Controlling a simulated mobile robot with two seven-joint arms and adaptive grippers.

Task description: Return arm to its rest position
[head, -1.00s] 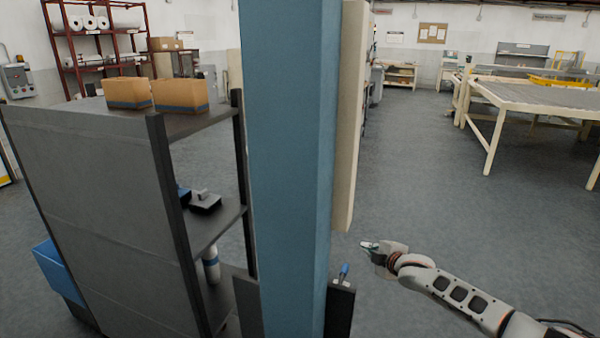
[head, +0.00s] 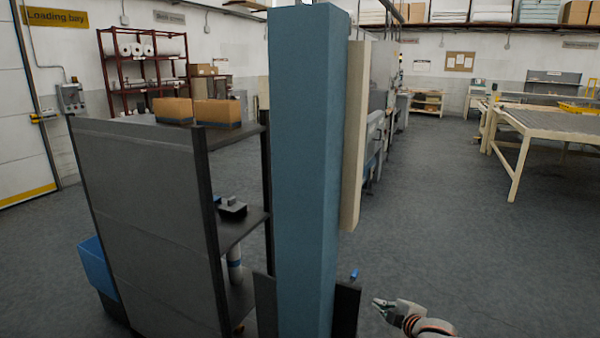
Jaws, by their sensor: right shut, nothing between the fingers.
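My right gripper (head: 382,305) shows low in the head view, right of the blue column, with part of my right arm's wrist behind it at the bottom edge. Its fingers are shut with nothing between them, and it is over open floor. The rest of the right arm is out of the picture. My left gripper and left arm are not in view.
A tall blue column (head: 305,170) stands close in front, with a cream panel (head: 354,135) on its right. A grey shelf unit (head: 140,215) holding cardboard boxes (head: 217,112) is at left. A cream table (head: 550,122) stands far right. Grey floor (head: 440,210) is clear between.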

